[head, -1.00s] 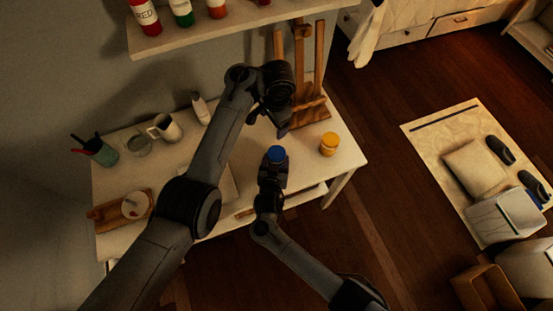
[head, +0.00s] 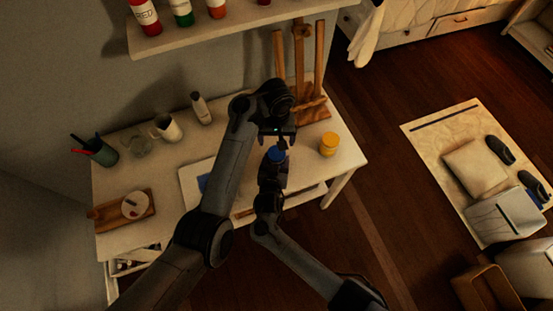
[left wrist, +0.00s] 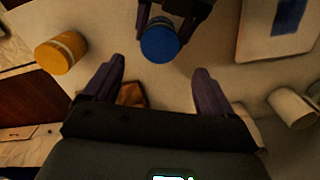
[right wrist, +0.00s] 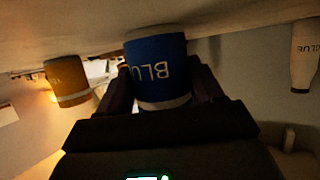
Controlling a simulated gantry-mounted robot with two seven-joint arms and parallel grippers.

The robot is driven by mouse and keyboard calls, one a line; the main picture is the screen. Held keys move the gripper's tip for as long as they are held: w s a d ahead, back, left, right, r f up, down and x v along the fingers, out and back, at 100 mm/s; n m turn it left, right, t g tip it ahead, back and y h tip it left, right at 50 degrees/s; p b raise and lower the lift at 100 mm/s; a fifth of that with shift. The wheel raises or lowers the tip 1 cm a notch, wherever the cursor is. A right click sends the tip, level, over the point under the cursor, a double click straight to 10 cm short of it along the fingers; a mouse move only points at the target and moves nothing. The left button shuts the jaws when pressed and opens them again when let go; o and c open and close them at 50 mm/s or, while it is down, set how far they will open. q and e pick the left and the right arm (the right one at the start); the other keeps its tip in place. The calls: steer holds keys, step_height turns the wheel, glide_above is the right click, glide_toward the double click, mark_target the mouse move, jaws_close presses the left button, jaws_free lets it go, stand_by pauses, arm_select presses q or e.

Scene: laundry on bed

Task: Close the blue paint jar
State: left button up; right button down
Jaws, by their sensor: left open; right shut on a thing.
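The blue paint jar (head: 277,155) is near the front of the white table. My right gripper (head: 273,172) is shut on it from the front. In the right wrist view the jar (right wrist: 158,65) shows upside-down "BLU" lettering and a pale band, between the right fingers (right wrist: 165,85). My left gripper (head: 279,136) is just above and behind the jar, pointing down. In the left wrist view its fingers (left wrist: 155,85) are apart with nothing gripped. The jar's blue top (left wrist: 160,42) lies beyond those fingers. I cannot tell whether a lid is on it.
A yellow jar (head: 329,145) stands right of the blue jar. A wooden easel (head: 312,105) is behind. A white bottle (head: 201,108), a mug (head: 166,129), a brush cup (head: 95,150) and a wooden tray (head: 123,212) are on the left. A shelf (head: 240,28) hangs above.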

mark_target(276, 153)
arm_select(q)
steer(key=shift+f, duration=0.15)
steer(key=shift+f, duration=3.85)
